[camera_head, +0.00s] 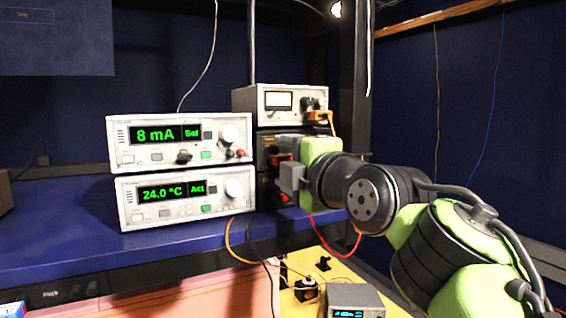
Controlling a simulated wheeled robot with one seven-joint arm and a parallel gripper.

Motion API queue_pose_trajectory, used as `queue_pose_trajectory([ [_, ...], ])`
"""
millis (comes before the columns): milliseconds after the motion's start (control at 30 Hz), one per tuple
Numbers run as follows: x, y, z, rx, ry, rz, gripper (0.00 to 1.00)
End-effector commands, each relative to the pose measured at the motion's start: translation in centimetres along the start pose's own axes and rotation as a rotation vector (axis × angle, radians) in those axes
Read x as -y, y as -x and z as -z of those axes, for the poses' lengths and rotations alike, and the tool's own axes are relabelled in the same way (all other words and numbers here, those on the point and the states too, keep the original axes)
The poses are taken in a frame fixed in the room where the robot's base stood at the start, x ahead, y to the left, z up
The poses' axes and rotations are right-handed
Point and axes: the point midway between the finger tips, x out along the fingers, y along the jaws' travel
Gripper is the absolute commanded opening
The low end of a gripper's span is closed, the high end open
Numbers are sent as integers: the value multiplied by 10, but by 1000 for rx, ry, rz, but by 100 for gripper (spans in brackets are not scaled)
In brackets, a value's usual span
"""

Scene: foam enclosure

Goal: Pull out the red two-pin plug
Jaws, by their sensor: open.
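A small red piece (282,158), which looks like the red plug, shows at the front of a dark instrument (265,147) in the stack right of centre. My gripper (281,163) is open there, its grey fingers close around or beside the red piece. I cannot tell whether they touch it. The plug's pins and most of its body are hidden by my gripper. Another red spot (284,198) shows lower on the stack. A red cable (330,232) hangs below my gripper and curves right; where its upper end joins is hidden.
A meter box (270,103) with an orange plug (321,118) tops the stack. Two display instruments (180,140) stand left on the blue bench (70,228). A dark post (354,80) rises behind my arm. Below are a yellow board (345,271) and a small grey device (353,296).

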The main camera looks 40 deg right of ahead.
Motion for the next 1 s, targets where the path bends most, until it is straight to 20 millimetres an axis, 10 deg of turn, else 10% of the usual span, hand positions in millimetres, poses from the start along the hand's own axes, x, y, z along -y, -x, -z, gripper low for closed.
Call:
queue_pose_trajectory([
  [767, 0, 0, 0, 1, 1, -1, 64],
  [1000, 0, 0, 0, 1, 1, -1, 30],
])
